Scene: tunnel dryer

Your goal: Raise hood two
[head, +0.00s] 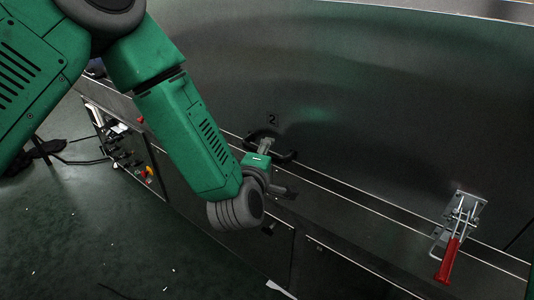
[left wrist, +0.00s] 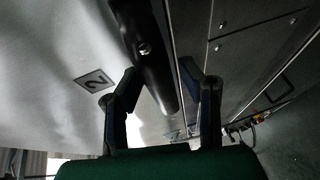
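Hood two is the large grey metal panel (head: 400,100) behind my left arm, marked with a "2" label (head: 272,119). The label also shows in the left wrist view (left wrist: 95,81). A black bar handle (head: 287,157) is fixed low on the hood below the label. My left gripper (head: 276,168) is at this handle. In the left wrist view its fingers are apart, one on each side of the black handle (left wrist: 148,45). Small gaps seem to show beside the handle, and I cannot tell if either finger touches it. My right gripper is not in view.
A toggle clamp with a red grip (head: 448,260) sits on the hood's lower edge at right. A control panel with buttons and cables (head: 120,140) is at left. The green floor (head: 90,240) is mostly open at lower left.

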